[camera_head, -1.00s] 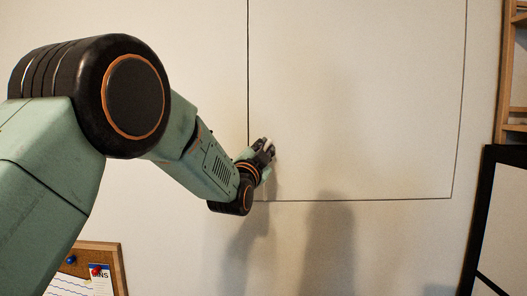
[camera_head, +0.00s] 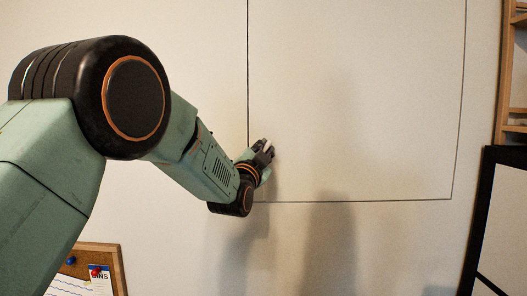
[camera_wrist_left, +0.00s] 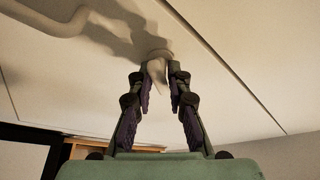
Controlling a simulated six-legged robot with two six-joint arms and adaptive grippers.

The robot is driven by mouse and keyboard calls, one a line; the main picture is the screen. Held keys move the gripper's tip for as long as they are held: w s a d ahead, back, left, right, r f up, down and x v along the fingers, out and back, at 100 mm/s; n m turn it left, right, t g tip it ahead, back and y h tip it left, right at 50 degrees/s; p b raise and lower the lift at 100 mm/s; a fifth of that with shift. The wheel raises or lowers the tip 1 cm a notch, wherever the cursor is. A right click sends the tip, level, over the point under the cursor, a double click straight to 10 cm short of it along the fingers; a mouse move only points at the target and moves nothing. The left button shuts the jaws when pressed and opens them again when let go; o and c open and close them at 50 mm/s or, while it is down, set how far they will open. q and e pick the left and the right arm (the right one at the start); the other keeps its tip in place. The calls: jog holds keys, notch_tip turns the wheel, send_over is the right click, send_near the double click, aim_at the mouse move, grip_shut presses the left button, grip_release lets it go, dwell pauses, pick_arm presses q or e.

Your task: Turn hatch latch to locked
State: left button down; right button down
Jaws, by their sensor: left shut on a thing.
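The hatch (camera_head: 360,100) is a pale square panel in the wall, outlined by a thin dark seam, and it lies flush with the wall. The hatch latch (camera_wrist_left: 157,70) is a small light knob with a tapering lever, seen between my fingers in the left wrist view. My left gripper (camera_head: 264,148) is at the hatch's lower left, near the left seam. In the left wrist view my left gripper (camera_wrist_left: 158,82) has its two fingers on either side of the latch lever, shut on it. In the head view the fingers hide most of the latch. My right gripper is not in view.
A cork board (camera_head: 113,262) with pinned papers hangs at the lower left. A wooden shelf (camera_head: 510,110) stands at the right edge, above a dark-framed white board (camera_head: 500,225). The wall around the hatch is bare.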

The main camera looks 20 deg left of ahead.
pick_arm(q)
jog(key=shift+r, duration=0.3)
jog(key=c, duration=1.6)
grip_release()
jog(key=shift+c, duration=0.2)
jog(key=shift+o, duration=1.4)
jog(key=shift+s+d, duration=0.15)
jog(key=shift+d, duration=0.1)
jog(key=shift+f, duration=0.1)
jog(key=shift+a+f, duration=0.15)
jog(key=shift+a, duration=0.05)
jog(key=v, duration=1.2)
jog(key=shift+d, duration=0.2)
